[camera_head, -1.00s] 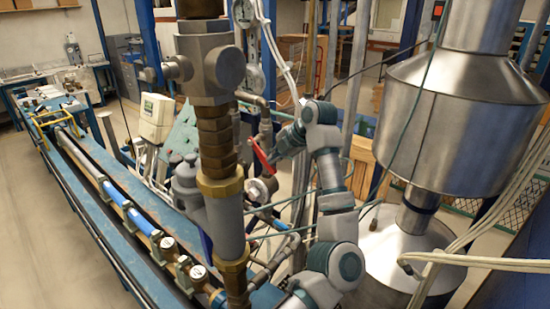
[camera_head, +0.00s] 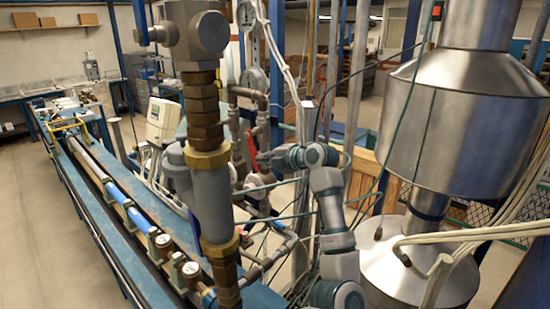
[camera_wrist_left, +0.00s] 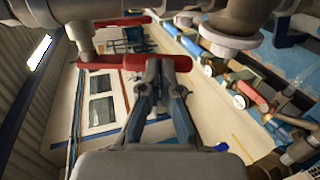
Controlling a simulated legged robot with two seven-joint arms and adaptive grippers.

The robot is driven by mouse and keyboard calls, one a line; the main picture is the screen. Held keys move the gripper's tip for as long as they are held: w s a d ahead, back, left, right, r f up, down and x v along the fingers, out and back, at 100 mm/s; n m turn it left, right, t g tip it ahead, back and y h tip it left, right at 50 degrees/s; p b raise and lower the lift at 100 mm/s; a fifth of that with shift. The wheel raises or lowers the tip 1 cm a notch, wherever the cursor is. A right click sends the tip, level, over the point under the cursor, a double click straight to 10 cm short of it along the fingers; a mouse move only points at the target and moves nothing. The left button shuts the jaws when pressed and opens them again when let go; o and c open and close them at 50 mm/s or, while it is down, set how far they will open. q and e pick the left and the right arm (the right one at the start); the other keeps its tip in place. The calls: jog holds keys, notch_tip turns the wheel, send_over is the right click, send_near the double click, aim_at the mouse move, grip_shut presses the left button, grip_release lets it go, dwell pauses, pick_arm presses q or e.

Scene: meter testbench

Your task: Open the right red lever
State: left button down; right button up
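The right red lever (camera_head: 250,146) stands nearly upright among the pipes behind the large brass-and-grey column in the head view, partly hidden. In the left wrist view, a long red lever (camera_wrist_left: 120,62) runs across the picture, joined to a grey valve stem at its left end. My left gripper (camera_head: 262,160) reaches in from the right side of the pipes. In the wrist view the left gripper's fingers (camera_wrist_left: 163,72) are close together, with the tips at the lever's free right part. The lever spans both fingertips; exact contact is hard to tell. My right gripper is not visible.
The thick vertical pipe column (camera_head: 211,200) stands just left of the gripper. A large steel tank (camera_head: 450,130) is at the right. A blue bench (camera_head: 110,235) with pipes and meters runs along the left. Another red part (camera_wrist_left: 122,21) shows above the lever.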

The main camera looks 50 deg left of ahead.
pick_arm(q)
jog(key=shift+a+f+y+b, duration=0.8)
jog(key=shift+a+f+y, duration=0.3)
jog(key=shift+a, duration=0.15)
jog(key=shift+d+r+y, duration=0.15)
jog(key=shift+d+y, duration=0.05)
jog(key=shift+y, duration=0.1)
jog(key=shift+s+d+r, duration=0.1)
jog(key=shift+d+r, duration=0.05)
jog(key=shift+d, duration=0.05)
jog(key=shift+a, duration=0.45)
jog(key=shift+d, duration=0.1)
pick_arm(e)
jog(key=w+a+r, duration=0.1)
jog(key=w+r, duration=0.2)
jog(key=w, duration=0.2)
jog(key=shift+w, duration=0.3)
pick_arm(q)
jog(key=shift+d+f, duration=0.1)
jog(key=shift+f, duration=0.1)
